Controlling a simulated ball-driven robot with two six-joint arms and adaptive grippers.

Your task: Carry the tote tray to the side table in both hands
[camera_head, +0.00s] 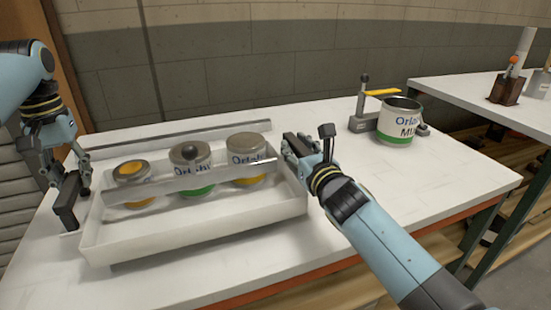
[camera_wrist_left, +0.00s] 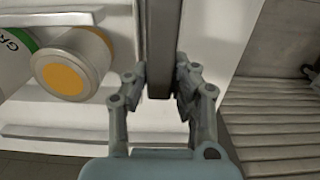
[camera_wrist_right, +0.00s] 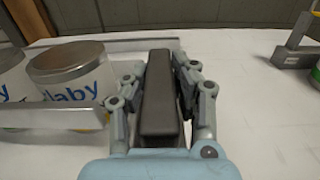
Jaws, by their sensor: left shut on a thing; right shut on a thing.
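The white tote tray (camera_head: 190,244) is at the left of the white table, in the head view. It holds three cans: a left can (camera_head: 133,172) with a yellow spot on its lid, a middle green-banded can (camera_head: 197,190) with a dark knob, and a right can (camera_head: 247,172). My left gripper (camera_head: 72,186) is shut on the dark left handle (camera_wrist_left: 159,50) of the tray. My right gripper (camera_head: 301,150) is shut on the dark right handle (camera_wrist_right: 160,100). The tray looks about level; I cannot tell whether its underside touches the table.
Metal rails (camera_head: 185,181) run in front of and behind the cans. An open green-banded can (camera_head: 399,125) and a clamp-like stand with a yellow lever (camera_head: 382,92) are at the table's back right. Another white-topped table (camera_head: 455,92) stands beyond a gap at right, bearing a dark block (camera_head: 506,89).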

